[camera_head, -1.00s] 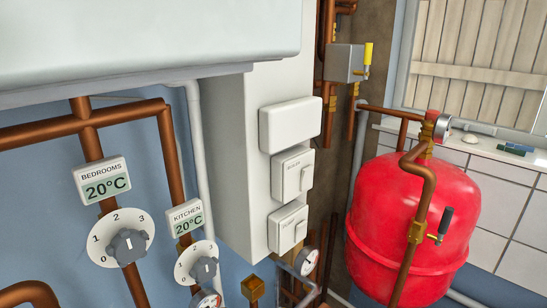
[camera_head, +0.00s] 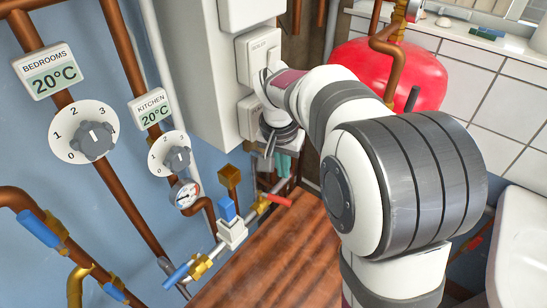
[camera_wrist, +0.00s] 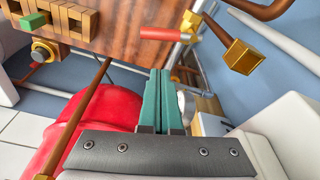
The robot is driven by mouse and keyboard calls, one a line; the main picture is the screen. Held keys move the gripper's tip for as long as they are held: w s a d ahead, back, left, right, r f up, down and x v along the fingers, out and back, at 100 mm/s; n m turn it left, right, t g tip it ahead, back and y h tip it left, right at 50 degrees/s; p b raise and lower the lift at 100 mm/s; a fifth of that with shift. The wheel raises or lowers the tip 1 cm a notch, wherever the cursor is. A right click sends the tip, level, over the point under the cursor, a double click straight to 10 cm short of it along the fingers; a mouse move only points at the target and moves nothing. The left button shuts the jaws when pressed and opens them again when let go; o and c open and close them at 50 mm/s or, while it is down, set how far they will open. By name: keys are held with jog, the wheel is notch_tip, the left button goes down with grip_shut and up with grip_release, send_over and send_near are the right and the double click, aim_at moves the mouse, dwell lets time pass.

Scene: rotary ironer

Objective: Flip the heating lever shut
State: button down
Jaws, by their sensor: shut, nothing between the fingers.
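No lever carries a readable heating label, so I cannot tell for certain which one is meant. A red lever handle (camera_head: 278,200) sits on a brass valve by the wooden surface, roughly level. The red handle also shows in the wrist view (camera_wrist: 165,33), beyond my fingertips and apart from them in the picture. My gripper (camera_head: 284,166) has teal fingers and points down below the white switch boxes, above the red handle. In the wrist view my gripper (camera_wrist: 160,72) has its fingers together with nothing between them. My arm hides part of the wall behind it.
A blue-handled valve (camera_head: 228,210) stands left of the red handle, below a brass box (camera_head: 230,176). White switch boxes (camera_head: 258,55) are close above my gripper. A red tank (camera_head: 350,58) stands behind my arm. The wooden surface (camera_head: 265,260) looks clear in front.

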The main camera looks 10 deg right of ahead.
aim_at(277, 200)
jog(key=f, duration=0.1)
jog(key=s+f, duration=0.1)
jog(key=s+a+f, duration=0.1)
jog(key=shift+f, duration=0.25)
jog(key=shift+s+a+f, duration=0.45)
jog(key=shift+s+a, duration=0.05)
jog(key=shift+s, duration=0.3)
